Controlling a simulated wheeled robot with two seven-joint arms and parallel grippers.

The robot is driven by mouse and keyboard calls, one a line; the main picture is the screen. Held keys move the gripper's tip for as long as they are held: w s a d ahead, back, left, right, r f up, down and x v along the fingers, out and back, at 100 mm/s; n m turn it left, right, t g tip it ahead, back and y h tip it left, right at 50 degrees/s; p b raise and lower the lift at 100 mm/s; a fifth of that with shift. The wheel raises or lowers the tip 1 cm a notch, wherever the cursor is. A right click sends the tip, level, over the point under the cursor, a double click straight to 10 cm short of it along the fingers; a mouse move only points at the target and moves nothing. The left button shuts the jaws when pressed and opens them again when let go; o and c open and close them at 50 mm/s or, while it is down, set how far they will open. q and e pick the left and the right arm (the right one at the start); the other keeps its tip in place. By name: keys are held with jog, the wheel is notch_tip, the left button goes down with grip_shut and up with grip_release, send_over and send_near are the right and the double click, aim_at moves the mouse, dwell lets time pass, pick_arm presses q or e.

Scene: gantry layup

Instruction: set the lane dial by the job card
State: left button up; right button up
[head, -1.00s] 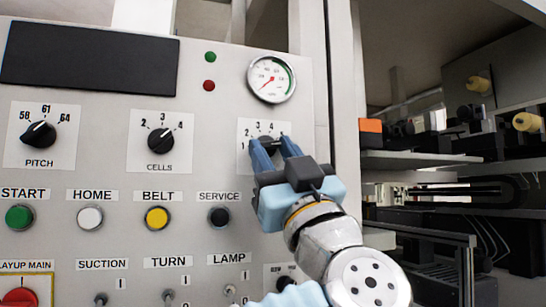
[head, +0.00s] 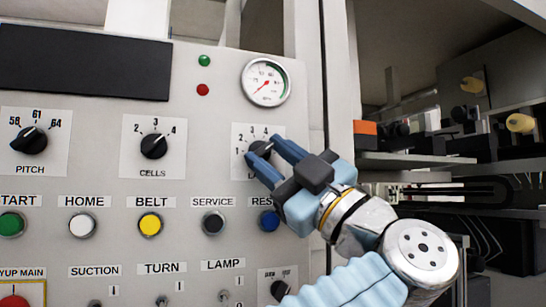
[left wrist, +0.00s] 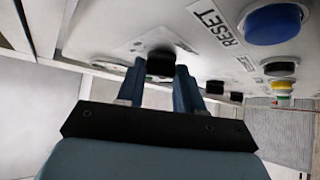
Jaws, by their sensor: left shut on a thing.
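The lane dial (head: 261,149) is a black knob on a white plate at the right of the grey control panel. Its numbers 1 to 4 show, but the lower right of the plate and most of its label are hidden behind my gripper. My left gripper (head: 268,154) has its blue fingers on both sides of the knob and is shut on it, reaching in from the lower right. The knob's pointer is too small to read surely. In the left wrist view the dark knob (left wrist: 160,62) sits between the fingertips. No job card can be made out. My right gripper is not in view.
The cells dial (head: 153,146) and pitch dial (head: 30,140) lie to the left. The blue reset button (head: 269,221) and black service button (head: 213,222) are just below. A gauge (head: 266,82) is above. Shelves with machine parts (head: 415,160) stand right of the panel.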

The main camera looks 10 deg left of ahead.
pick_arm(q)
jog(key=o, duration=1)
jog(key=shift+o, duration=0.2)
jog(key=b+v, duration=0.3)
jog(key=v, duration=1.1)
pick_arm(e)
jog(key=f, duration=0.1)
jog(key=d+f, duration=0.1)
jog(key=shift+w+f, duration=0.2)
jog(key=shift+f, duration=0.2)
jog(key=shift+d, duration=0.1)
